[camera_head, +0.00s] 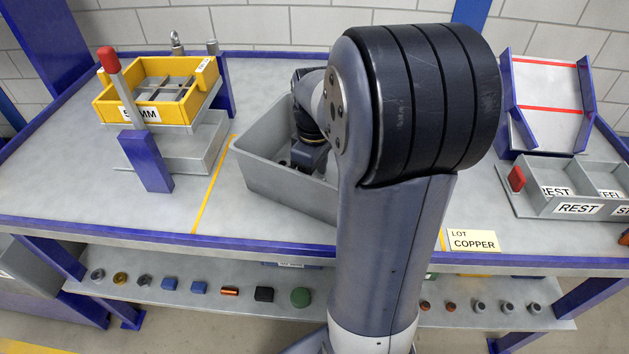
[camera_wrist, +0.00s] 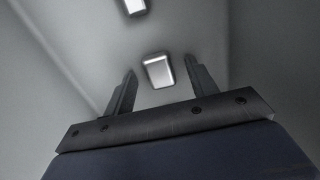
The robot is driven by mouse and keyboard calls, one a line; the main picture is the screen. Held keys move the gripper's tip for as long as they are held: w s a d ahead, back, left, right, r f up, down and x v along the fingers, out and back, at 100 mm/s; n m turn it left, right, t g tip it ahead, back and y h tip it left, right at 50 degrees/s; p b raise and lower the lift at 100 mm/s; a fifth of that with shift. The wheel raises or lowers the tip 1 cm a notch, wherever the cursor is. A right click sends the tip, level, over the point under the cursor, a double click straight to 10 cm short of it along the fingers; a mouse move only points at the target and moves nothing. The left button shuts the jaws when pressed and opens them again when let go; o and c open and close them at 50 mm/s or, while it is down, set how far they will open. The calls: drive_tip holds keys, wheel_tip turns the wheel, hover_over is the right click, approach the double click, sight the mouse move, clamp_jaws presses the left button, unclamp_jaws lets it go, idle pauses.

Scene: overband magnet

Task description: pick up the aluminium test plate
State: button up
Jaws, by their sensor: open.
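My gripper (camera_wrist: 160,72) is open, its two dark fingers pointing down inside a grey bin. A small bright silvery plate (camera_wrist: 159,72) with a raised-looking rim lies on the bin floor and shows between the fingertips; it looks like the aluminium test plate. I cannot tell the height of the fingers above it. A second bright piece (camera_wrist: 134,6) lies further off at the top edge of the wrist view. In the head view the grey bin (camera_head: 262,178) stands mid-table, and my arm hides much of its inside and the plate.
The bin walls rise close around my gripper. A yellow sieve frame (camera_head: 152,112) stands at left, with a red-knobbed lever. At right are a divided REST tray (camera_head: 578,208) and a sloped chute (camera_head: 548,95). A COPPER lot card (camera_head: 472,241) lies at the front. A lower shelf holds several small samples.

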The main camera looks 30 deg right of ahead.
drive_tip(key=c, duration=1)
